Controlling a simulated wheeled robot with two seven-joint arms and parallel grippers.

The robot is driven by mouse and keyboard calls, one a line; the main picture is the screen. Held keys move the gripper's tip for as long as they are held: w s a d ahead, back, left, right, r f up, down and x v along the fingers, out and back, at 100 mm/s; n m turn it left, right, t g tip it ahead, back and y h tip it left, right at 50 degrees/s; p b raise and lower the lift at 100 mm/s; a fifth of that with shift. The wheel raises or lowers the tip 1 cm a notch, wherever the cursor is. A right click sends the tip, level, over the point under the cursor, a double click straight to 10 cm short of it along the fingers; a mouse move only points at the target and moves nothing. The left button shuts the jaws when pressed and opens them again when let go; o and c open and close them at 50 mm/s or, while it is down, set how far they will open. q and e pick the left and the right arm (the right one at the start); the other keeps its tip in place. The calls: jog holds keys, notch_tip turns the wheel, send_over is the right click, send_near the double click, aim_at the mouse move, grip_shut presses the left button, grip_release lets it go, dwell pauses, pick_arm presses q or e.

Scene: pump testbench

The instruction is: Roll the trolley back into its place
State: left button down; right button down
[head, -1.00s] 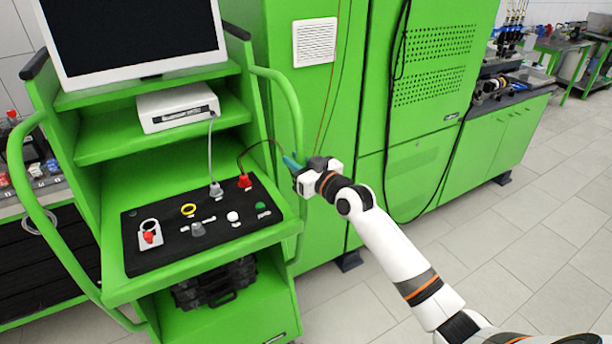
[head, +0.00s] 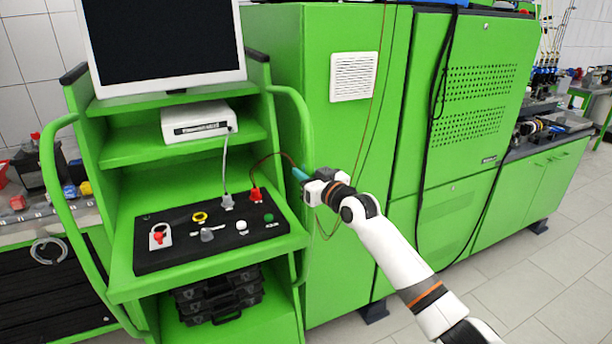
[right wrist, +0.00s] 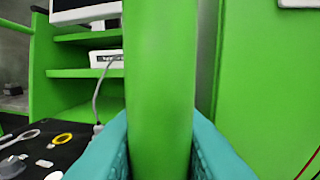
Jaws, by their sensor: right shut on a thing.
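The green trolley (head: 120,284) stands at the left of the head view, with a monitor (head: 165,45) on top and a black control panel (head: 185,250) on its sloped shelf. It has a curved tube handle on each side. My right gripper (head: 302,175) is shut on the right handle (head: 286,105). In the right wrist view its teal fingers (right wrist: 158,150) lie on both sides of the upright green tube (right wrist: 160,80). The left handle (head: 62,205) is free. My left gripper is not in view.
A tall green cabinet (head: 345,150) stands close to the right of the trolley. A workbench (head: 20,235) with small parts is at the left. A green counter (head: 545,175) runs to the right. Tiled floor (head: 530,280) is clear at the lower right.

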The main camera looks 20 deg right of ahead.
jog(key=c, duration=1.5)
grip_release()
jog(key=shift+w, duration=0.1)
jog(key=shift+o, duration=1)
jog(key=shift+w, duration=0.15)
jog(key=b+v, duration=0.1)
jog(key=v, duration=1.1)
jog(key=shift+b, duration=0.4)
